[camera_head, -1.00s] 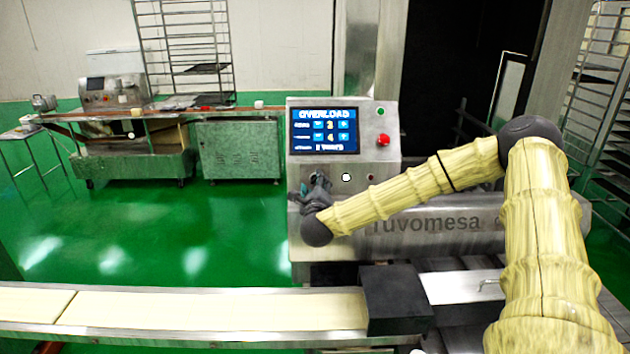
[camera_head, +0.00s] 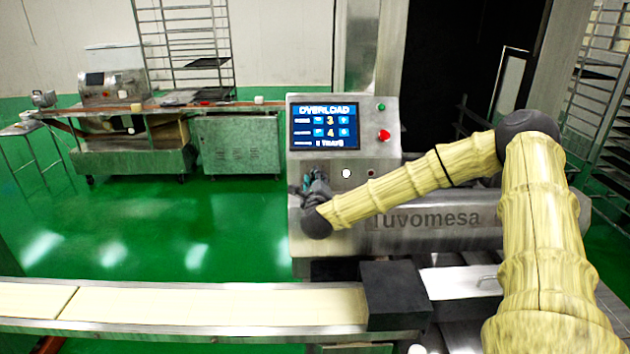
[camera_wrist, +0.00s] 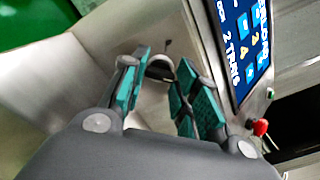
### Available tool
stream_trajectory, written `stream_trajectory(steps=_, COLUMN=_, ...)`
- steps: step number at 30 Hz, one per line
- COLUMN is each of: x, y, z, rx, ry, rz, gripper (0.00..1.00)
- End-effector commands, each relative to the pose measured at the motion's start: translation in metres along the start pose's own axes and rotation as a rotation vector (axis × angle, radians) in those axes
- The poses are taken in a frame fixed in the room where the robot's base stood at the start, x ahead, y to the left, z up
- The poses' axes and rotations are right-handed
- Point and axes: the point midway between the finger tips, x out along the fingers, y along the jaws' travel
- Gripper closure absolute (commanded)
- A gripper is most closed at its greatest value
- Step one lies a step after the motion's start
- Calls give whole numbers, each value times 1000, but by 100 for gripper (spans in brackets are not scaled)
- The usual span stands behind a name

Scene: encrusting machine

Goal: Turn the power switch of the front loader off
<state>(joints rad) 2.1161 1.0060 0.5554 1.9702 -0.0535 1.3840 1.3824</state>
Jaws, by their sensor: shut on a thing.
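The front machine's control panel (camera_head: 371,166) stands in the middle of the head view, with a lit screen (camera_head: 323,127) reading OVERLOAD. My gripper (camera_head: 316,184) is at the panel's lower left, below the screen. In the wrist view, my gripper (camera_wrist: 160,82) has its teal-padded fingers on both sides of a rounded knob (camera_wrist: 160,68), which I take to be the power switch, and is shut on it. The fingers hide part of the knob, and I cannot read its position. In the head view my gripper covers it.
A red button (camera_head: 384,135) and a small green one (camera_head: 381,107) are right of the screen. A white round knob (camera_head: 347,173) sits just right of my gripper. A conveyor belt (camera_head: 200,303) runs below. Another machine (camera_head: 113,88) stands at the back left.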

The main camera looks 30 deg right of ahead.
Motion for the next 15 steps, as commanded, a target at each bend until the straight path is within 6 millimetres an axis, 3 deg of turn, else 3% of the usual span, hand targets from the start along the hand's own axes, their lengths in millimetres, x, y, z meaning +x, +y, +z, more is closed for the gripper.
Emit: stream_trajectory(steps=15, x=0, y=2, z=0, rx=-331, ry=-2, rz=0, gripper=94)
